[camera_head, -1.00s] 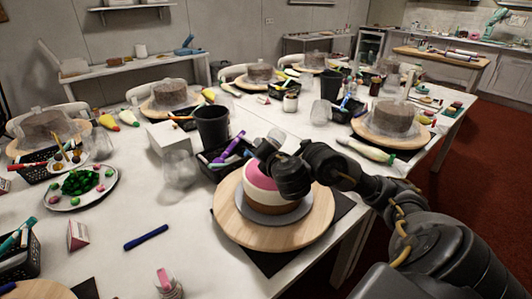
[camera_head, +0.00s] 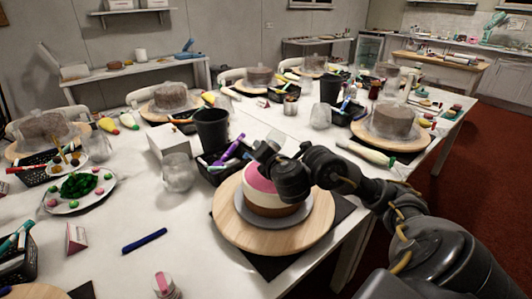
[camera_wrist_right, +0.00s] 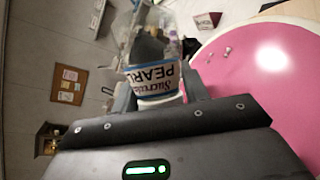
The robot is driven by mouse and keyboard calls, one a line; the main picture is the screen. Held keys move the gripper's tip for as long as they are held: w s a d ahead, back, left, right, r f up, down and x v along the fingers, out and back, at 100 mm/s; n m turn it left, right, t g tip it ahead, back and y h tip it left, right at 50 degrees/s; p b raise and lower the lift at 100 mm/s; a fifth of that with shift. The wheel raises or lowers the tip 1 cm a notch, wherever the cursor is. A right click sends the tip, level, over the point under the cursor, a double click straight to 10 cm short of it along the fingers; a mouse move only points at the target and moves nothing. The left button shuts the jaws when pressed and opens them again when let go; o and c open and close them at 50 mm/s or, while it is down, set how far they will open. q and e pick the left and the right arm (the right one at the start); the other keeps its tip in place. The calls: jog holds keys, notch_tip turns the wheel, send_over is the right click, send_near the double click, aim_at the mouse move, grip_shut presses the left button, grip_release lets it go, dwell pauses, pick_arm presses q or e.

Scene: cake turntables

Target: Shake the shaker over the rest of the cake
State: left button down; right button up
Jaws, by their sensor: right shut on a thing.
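My right gripper (camera_head: 276,160) is shut on a shaker (camera_head: 265,150) above the cake. In the right wrist view the shaker (camera_wrist_right: 152,78) is clear, with a white label reading "PEARL", and sits between the fingers. The cake (camera_head: 262,209) has a pink top, a white middle band and a brown base; my gripper hides part of its top. Its pink top (camera_wrist_right: 265,90) fills the right side of the right wrist view, with a few small specks near the edge. The cake stands on a round wooden turntable (camera_head: 240,236). My left gripper is out of view.
A black caddy with coloured tubes (camera_head: 226,158) stands close behind the turntable. A blue pen (camera_head: 144,240) and another shaker (camera_head: 165,285) are to the left. Several other covered cakes stand on turntables farther back. The table's right edge is close to the turntable.

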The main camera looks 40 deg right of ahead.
jog(key=shift+r+b, duration=0.1)
jog(key=shift+b, duration=0.5)
jog(key=shift+w+d+r, duration=0.1)
jog(key=shift+d+r, duration=0.2)
jog(key=shift+d, duration=0.05)
jog(key=shift+a+f, duration=0.35)
jog(key=shift+r+n+t+h+b, duration=0.1)
jog(key=shift+n+t+h+b, duration=0.3)
jog(key=shift+b, duration=0.5)
jog(key=shift+r, duration=0.1)
